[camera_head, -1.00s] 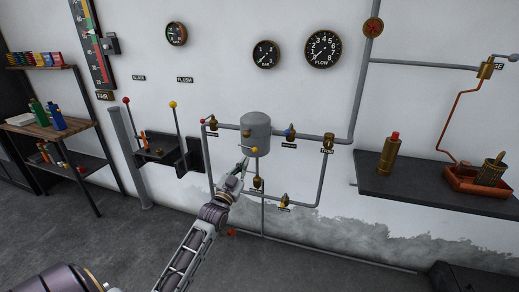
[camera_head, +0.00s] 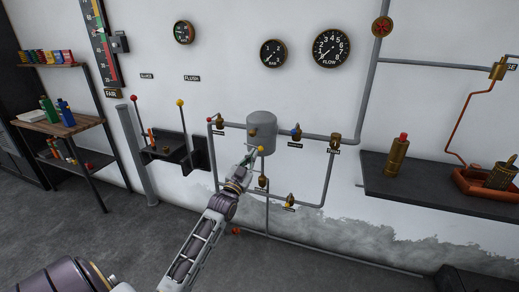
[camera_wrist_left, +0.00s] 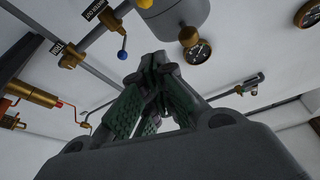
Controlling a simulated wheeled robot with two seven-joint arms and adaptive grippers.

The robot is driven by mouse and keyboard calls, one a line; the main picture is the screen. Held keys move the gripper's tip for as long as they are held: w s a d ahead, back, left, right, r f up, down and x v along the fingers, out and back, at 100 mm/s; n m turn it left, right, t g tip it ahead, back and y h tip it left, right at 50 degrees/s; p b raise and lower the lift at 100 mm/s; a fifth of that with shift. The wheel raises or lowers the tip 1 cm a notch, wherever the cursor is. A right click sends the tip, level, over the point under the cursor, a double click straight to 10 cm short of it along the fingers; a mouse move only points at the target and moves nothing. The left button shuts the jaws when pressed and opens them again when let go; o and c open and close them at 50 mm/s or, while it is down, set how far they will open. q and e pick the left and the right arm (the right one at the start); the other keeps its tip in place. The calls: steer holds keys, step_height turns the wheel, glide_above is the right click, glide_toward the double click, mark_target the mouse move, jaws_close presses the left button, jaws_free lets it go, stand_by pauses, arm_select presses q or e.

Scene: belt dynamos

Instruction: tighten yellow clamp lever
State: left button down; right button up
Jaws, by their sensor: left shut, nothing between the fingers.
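A small yellow knob (camera_head: 260,148), which looks like the end of the yellow clamp lever, shows at the lower part of the grey tank (camera_head: 262,125) on the wall pipes. My left gripper (camera_head: 253,156) is just below and left of it in the head view. I cannot tell whether they touch. In the left wrist view the left gripper (camera_wrist_left: 160,64) has its fingers together with nothing between them. My right gripper is out of view.
Pipes with brass valves surround the tank, including a blue-knobbed lever (camera_wrist_left: 122,54). A rack (camera_head: 165,150) with red- and yellow-tipped upright levers stands left. A dark shelf (camera_head: 420,195) with a brass bottle (camera_head: 396,155) is right.

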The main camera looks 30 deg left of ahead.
mark_target(260, 149)
arm_select(q)
steer(key=shift+w+a+f+b, duration=0.2)
steer(key=shift+w+a, duration=0.2)
steer(key=shift+w, duration=1.05)
steer(key=shift+w+a+f+b, duration=0.15)
steer(key=shift+w+a, duration=0.25)
steer(key=shift+w, duration=1.1)
steer(key=shift+w+a+f+b, duration=0.1)
steer(key=shift+w+a+b, duration=0.25)
steer(key=shift+w, duration=1.1)
steer(key=shift+a, duration=0.1)
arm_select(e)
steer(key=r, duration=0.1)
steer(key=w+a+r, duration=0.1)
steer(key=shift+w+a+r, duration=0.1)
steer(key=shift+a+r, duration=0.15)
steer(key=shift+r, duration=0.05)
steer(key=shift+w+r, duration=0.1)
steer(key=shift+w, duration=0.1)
arm_select(q)
steer(key=shift+f+m, duration=0.2)
steer(key=shift+m, duration=0.1)
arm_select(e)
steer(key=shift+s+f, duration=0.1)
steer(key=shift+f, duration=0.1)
arm_select(q)
steer(key=shift+f, duration=0.1)
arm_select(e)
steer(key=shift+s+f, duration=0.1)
